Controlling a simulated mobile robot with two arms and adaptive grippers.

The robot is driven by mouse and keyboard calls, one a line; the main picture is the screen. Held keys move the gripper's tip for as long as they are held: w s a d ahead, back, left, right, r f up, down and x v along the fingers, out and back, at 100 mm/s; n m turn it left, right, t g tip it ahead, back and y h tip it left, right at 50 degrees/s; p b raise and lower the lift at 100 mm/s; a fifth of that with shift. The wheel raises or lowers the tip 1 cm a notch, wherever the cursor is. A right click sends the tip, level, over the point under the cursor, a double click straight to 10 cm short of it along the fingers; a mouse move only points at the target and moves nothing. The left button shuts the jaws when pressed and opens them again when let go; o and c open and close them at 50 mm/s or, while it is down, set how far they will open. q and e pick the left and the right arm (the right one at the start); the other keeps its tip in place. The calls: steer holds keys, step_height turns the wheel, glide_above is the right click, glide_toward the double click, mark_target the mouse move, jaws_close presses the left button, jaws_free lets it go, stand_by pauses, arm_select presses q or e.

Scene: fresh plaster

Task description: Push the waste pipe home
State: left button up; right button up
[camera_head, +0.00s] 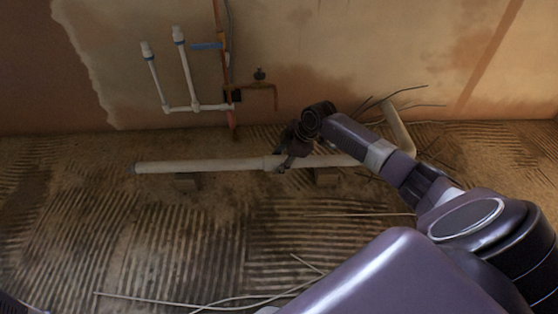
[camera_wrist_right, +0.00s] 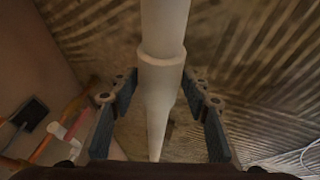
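The pale waste pipe (camera_head: 205,165) lies low along the foot of the wall, with a thicker socket collar (camera_wrist_right: 161,70) along it. Its right part (camera_head: 343,160) runs on behind my arm to an upright stub (camera_head: 398,128). My right gripper (camera_head: 281,160) is at the collar. In the wrist view my right gripper (camera_wrist_right: 159,95) has its fingers spread on both sides of the pipe, with narrow gaps showing beside the thinner part. How far the pipe sits inside the socket cannot be told. My left gripper is not in view.
Blocks (camera_head: 187,182) and (camera_head: 326,177) stand under the pipe. White pipes (camera_head: 188,75) and a copper pipe with a tap (camera_head: 260,76) are on the wall behind. Loose cables (camera_head: 240,298) lie on the ridged floor. Thin wires (camera_head: 408,106) stick out near the stub.

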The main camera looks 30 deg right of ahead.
mark_target(296, 160)
jaws_close()
steer(key=s+d+p, duration=0.1)
steer(key=d, duration=0.1)
steer(key=s+d+p, duration=0.1)
steer(key=shift+s+d, duration=0.15)
steer(key=shift+d, duration=0.25)
steer(key=shift+s+d+f, duration=0.1)
steer(key=shift+s+d, duration=0.1)
steer(key=shift+d, duration=0.15)
steer(key=shift+o, duration=1.7)
jaws_free()
steer(key=shift+s+d, duration=0.1)
steer(key=shift+o, duration=0.6)
